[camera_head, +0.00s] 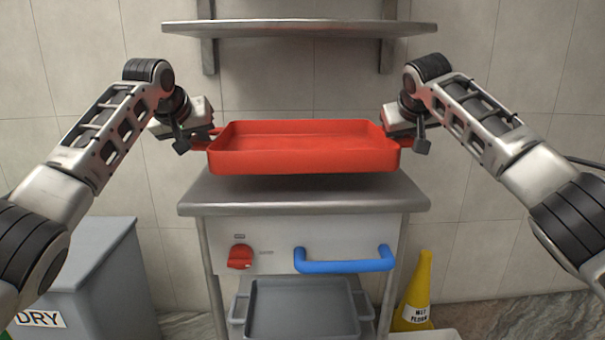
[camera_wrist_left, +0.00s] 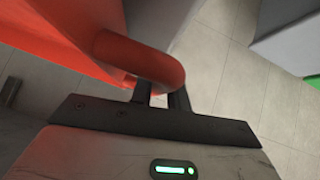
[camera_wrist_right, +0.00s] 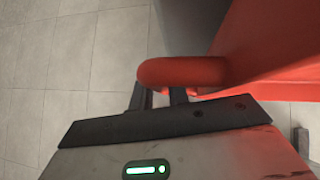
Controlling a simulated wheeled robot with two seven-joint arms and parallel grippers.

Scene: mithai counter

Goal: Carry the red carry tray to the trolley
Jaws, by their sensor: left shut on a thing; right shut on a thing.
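The red carry tray (camera_head: 305,163) is held level above a grey metal counter (camera_head: 300,199) and looks empty. A gap with shadow shows between its underside and the counter top. My left gripper (camera_head: 208,134) is shut on the tray's left handle, which also shows in the left wrist view (camera_wrist_left: 140,58). My right gripper (camera_head: 394,137) is shut on the right handle, which also shows in the right wrist view (camera_wrist_right: 180,72). I see no trolley that I can identify for sure.
The counter front has a red knob (camera_head: 240,257) and a blue bar handle (camera_head: 344,262). A grey tray (camera_head: 303,284) sits on a lower level. A grey bin marked DRY (camera_head: 88,268) stands left, a yellow wet floor sign (camera_head: 418,290) right. A wall shelf (camera_head: 300,28) hangs above.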

